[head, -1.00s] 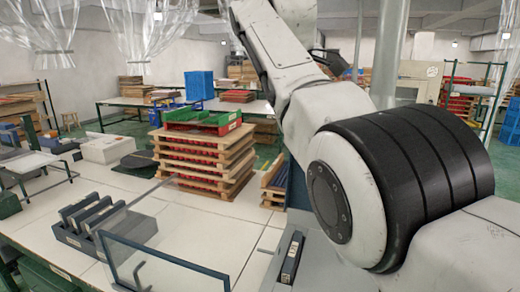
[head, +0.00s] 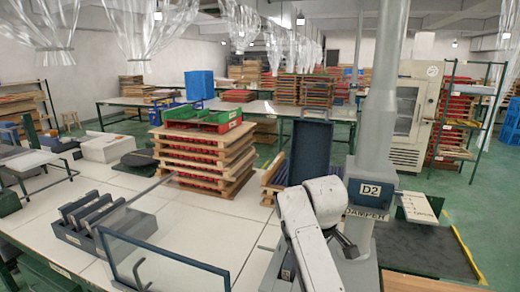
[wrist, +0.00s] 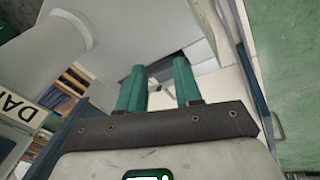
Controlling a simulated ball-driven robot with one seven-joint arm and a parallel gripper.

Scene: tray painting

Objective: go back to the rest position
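My gripper (wrist: 160,84) shows in the wrist view with its two green fingers standing apart. The gap between them holds nothing; a pale surface and a dark patch show behind it. I cannot make out the fingers in the head view. The column also shows in the wrist view (wrist: 45,50), left of the fingers, with part of the damper sign (wrist: 20,108) below it.
A stack of wooden trays (head: 205,160) with green and red trays on top stands on the white table (head: 200,215). A slotted dark rack (head: 105,222) and a clear panel (head: 165,265) are at the front left. A dark upright panel (head: 310,150) stands behind my arm.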

